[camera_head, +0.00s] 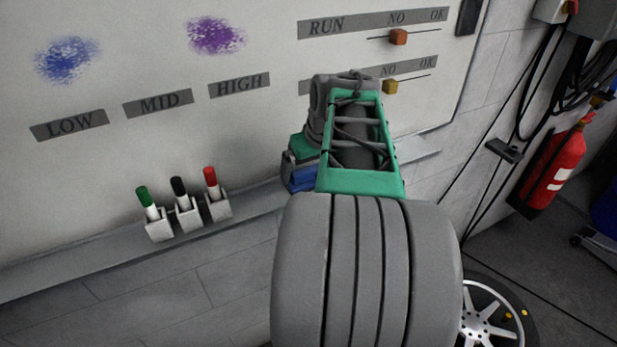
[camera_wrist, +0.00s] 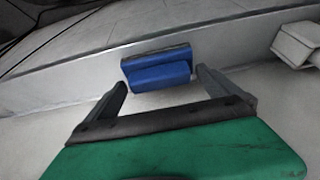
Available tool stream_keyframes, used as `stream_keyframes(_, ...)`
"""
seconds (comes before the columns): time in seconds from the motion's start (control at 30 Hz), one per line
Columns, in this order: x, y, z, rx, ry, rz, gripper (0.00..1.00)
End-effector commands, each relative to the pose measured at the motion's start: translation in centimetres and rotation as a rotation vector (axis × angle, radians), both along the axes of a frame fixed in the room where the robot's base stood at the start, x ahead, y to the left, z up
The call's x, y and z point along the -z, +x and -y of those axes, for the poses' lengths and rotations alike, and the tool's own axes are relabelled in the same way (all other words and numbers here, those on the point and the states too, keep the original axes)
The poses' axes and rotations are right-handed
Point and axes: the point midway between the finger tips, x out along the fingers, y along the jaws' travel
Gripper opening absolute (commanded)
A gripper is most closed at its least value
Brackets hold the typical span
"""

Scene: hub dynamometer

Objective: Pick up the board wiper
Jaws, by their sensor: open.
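The board wiper (camera_wrist: 157,75), a blue block with a dark strip along one long edge, is in the upper middle of the wrist view. It lies against the pale ledge. In the head view a blue part of the wiper (camera_head: 302,181) shows on the ledge, the rest hidden by my arm. My gripper (camera_wrist: 161,77) is open, its two dark fingers apart and pointing at the wiper, one tip towards each end. Nothing is held. I cannot tell whether a finger touches the wiper.
The ledge (camera_head: 80,257) runs below the whiteboard (camera_head: 135,50). Holders with a green (camera_head: 147,202), a black (camera_head: 180,192) and a red marker (camera_head: 211,182) stand left of the wiper. A fire extinguisher (camera_head: 560,160) hangs at the right.

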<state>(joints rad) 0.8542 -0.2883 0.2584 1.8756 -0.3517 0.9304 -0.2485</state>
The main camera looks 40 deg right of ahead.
Motion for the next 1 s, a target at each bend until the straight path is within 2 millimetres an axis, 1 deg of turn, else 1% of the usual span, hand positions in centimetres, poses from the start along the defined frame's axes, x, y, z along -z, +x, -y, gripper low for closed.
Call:
stream_keyframes(0.03,-0.01,-0.02,0.02,0.001,0.000,0.000,0.99)
stream_keyframes(0.07,-0.01,-0.04,0.08,0.001,-0.001,0.000,0.97)
stream_keyframes(0.77,-0.06,-0.05,0.09,0.001,-0.001,0.000,0.39)
stream_keyframes(1.0,-0.14,-0.03,0.10,0.001,-0.001,0.001,0.39)
